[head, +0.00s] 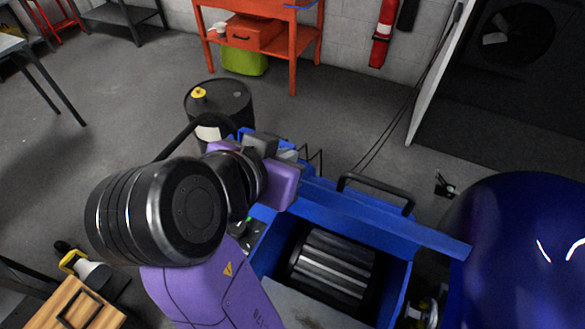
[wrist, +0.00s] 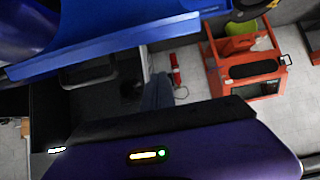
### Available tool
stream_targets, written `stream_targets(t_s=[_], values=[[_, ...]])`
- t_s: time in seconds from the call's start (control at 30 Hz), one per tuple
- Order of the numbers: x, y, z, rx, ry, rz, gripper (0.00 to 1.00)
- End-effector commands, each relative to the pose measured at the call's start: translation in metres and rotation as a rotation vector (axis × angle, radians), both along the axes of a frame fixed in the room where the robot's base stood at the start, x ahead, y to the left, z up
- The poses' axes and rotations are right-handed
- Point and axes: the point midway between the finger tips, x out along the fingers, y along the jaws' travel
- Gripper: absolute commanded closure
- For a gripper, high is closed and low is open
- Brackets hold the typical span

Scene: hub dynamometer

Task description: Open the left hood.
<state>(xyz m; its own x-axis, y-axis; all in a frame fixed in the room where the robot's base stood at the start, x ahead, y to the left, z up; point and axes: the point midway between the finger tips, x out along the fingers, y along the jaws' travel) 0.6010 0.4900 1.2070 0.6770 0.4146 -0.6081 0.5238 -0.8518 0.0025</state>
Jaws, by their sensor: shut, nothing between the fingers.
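The left hood (head: 390,222) is a blue panel with a black bar handle (head: 375,190). It stands raised along the back of an open blue housing (head: 395,285), and a dark ribbed roller (head: 333,262) shows inside. My gripper (head: 285,153) is shut and empty, at the hood's left end and partly hidden by my wrist. I cannot tell whether it touches the panel. In the wrist view, a blue panel (wrist: 110,48) crosses the top, close to my purple hand; the fingertips do not clearly show there.
A black drum (head: 222,105) stands behind my arm. A red workbench (head: 262,35) and a fire extinguisher (head: 383,35) are at the back wall. A large glossy dark blue rounded body (head: 525,250) is at right. A wooden box (head: 80,305) is at lower left. The left floor is mostly clear.

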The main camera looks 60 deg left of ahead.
Motion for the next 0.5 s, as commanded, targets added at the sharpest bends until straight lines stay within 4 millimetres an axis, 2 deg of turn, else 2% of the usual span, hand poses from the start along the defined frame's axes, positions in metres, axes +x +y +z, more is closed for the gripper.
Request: stream_targets(t_s=[0.3,0.33,0.5], values=[[0.044,0.026,-0.038,-0.002,0.002,-0.003,1.00],[0.046,0.027,-0.041,-0.001,0.003,-0.003,1.00],[0.026,0.015,-0.052,0.000,0.002,0.000,1.00]])
